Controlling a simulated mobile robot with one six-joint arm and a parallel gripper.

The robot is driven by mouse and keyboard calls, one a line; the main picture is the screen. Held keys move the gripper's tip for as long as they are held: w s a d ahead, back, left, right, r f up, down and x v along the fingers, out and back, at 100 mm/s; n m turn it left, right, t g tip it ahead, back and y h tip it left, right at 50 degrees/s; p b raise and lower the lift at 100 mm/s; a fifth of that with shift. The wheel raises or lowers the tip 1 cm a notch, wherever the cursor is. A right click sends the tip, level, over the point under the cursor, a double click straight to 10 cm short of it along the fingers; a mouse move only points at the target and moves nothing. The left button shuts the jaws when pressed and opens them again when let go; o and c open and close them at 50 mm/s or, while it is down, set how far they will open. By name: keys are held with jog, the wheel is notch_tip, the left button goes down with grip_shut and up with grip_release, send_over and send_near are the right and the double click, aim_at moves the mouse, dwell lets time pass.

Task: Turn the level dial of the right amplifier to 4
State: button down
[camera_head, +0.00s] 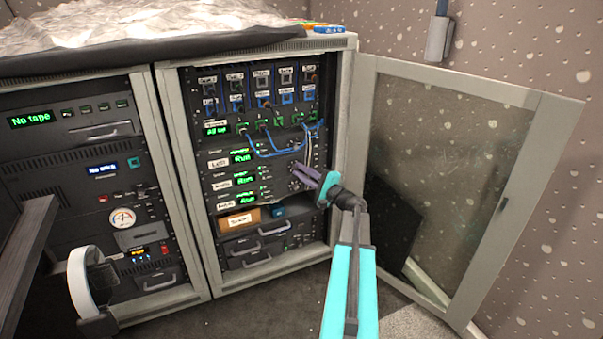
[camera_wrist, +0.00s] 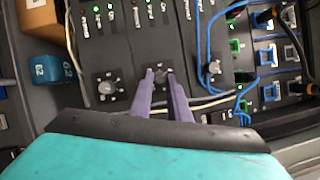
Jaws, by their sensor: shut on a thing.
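Three amplifier units with green "Run" displays are stacked in the open rack in the head view. The labels beside them are too small to read surely, so I cannot tell by name which is the right amplifier. In the wrist view three level dials stand in a row. My gripper (camera_wrist: 160,75) is shut on the middle dial (camera_wrist: 163,79), one purple finger on each side of it. The fingers partly hide its scale, and I cannot read its setting. The other dials stand free on the left (camera_wrist: 107,88) and on the right (camera_wrist: 214,69). My gripper (camera_head: 298,171) also shows at the rack front.
Blue and white cables (camera_head: 268,153) hang close to the fingers. An orange-brown box (camera_head: 239,219) and a blue box (camera_head: 277,211) sit below the amplifiers. The glass door (camera_head: 447,170) stands open on the right. Another rack (camera_head: 90,150) stands on the left.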

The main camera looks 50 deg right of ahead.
jog(key=c, duration=1.7)
grip_release()
jog(key=shift+o, duration=0.2)
jog(key=s+f+p, duration=0.1)
jog(key=s+p, duration=0.2)
jog(key=s, duration=1)
jog(key=shift+s+f, duration=0.3)
jog(key=shift+a, duration=0.1)
